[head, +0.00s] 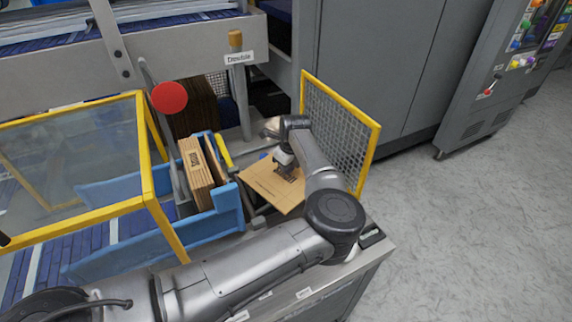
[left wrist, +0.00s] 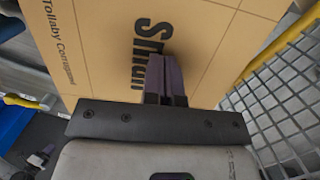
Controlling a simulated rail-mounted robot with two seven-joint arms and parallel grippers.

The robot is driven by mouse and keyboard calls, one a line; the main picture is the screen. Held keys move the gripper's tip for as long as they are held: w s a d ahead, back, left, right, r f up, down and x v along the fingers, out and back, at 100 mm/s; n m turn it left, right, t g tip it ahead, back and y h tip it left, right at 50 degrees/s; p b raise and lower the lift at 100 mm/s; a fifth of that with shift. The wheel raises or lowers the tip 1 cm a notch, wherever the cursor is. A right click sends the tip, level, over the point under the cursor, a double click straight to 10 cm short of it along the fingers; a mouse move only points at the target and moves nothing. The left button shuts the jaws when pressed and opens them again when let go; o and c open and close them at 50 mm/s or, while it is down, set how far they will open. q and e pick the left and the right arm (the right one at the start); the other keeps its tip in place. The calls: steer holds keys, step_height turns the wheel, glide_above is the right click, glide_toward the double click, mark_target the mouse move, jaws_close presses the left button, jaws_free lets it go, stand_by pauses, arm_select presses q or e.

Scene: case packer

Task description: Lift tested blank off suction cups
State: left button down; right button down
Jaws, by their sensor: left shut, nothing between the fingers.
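The blank (head: 272,186) is a flat tan cardboard sheet in the middle of the head view, lying tilted near the mesh guard. In the left wrist view the blank (left wrist: 110,50) fills the upper part and bears dark printed lettering and crease lines. My left gripper (head: 288,172) is over the blank. Its fingers (left wrist: 163,75) are together, with nothing between them, and their tips appear in front of the printed face; I cannot tell whether they touch it. The suction cups are not visible. My right gripper is not in view.
A blue bin (head: 228,205) holding upright folded cardboard (head: 195,168) stands left of the blank. A yellow-framed mesh guard (head: 342,112) stands close on the right. A yellow-framed clear guard (head: 75,140) and a red round paddle (head: 169,97) are farther left. Open floor lies right.

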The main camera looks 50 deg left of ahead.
arm_select(q)
steer(key=shift+d, duration=0.1)
steer(key=shift+a+b, duration=0.2)
steer(key=shift+b, duration=0.15)
steer(key=shift+w+d+r+p, duration=0.2)
steer(key=shift+d+r+p, duration=0.05)
steer(key=shift+d, duration=0.25)
steer(key=shift+w+d+r+p, duration=0.15)
steer(key=shift+d+r+p, duration=0.1)
steer(key=shift+d, duration=0.25)
steer(key=d, duration=0.2)
steer(key=w+d+p, duration=0.1)
steer(key=d, duration=0.5)
steer(key=shift+w+f, duration=0.1)
steer(key=shift+w, duration=0.1)
steer(key=c, duration=1.7)
jaws_free()
steer(key=shift+w+d+p, duration=0.1)
steer(key=shift+d+p, duration=0.2)
steer(key=shift+d, duration=0.35)
steer(key=o, duration=0.5)
steer(key=shift+o, duration=0.2)
steer(key=shift+f, duration=0.1)
